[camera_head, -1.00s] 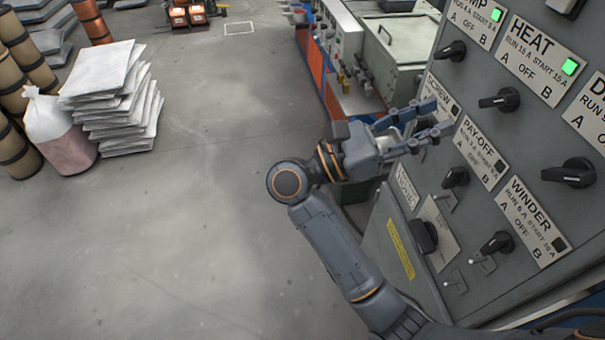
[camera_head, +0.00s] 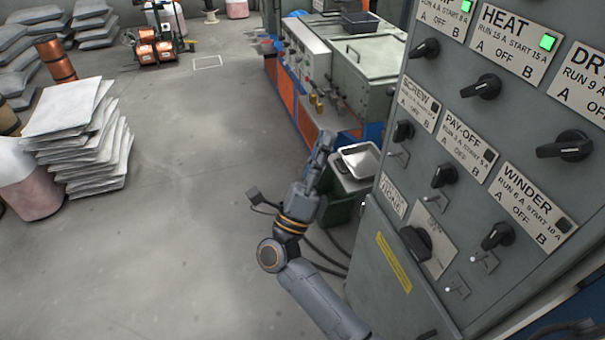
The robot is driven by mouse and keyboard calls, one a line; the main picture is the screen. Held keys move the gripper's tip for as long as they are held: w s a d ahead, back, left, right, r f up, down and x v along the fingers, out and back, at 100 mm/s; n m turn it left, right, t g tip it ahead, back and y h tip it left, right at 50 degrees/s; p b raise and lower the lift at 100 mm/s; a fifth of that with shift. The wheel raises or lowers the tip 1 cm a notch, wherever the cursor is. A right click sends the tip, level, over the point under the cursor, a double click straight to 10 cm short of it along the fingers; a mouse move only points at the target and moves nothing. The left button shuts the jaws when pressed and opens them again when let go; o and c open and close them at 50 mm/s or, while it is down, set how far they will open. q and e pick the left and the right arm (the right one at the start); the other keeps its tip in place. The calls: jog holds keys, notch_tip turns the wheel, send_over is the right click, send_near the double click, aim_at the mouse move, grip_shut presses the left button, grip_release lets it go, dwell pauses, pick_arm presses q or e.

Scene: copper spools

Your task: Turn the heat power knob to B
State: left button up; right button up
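The HEAT knob (camera_head: 481,87) is a black bar knob on the grey control panel at the upper right. It sits under the HEAT label (camera_head: 512,40), which reads A, OFF, B and has a lit green lamp (camera_head: 547,41). The knob's bar lies nearly sideways, slightly lower at its left end; I cannot tell for sure which letter it points to. My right gripper (camera_head: 324,147) is left of the panel and lower than the knob, apart from both, fingers pointing up the picture. Its fingers overlap from this angle, so its opening is unclear. My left gripper is out of view.
Other knobs surround it: one at upper left (camera_head: 425,48), one at right (camera_head: 565,147), PAY-OFF (camera_head: 444,176) and WINDER (camera_head: 497,236). A metal tray (camera_head: 361,160) stands behind my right gripper. Open floor (camera_head: 190,230) lies to the left.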

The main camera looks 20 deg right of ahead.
jog(key=w+a+f+n+t+y+b, duration=0.1)
jog(key=w+a+f+n+t+y, duration=0.1)
jog(key=f+n+t+y, duration=0.3)
notch_tip(320, 180, down, 4)
jog(key=w+n+y, duration=0.1)
jog(key=n+y, duration=0.3)
jog(key=n, duration=0.2)
jog(key=shift+w+a+r+t+y, duration=0.15)
jog(key=shift+a+t+y, duration=0.15)
jog(key=shift+a+t, duration=0.1)
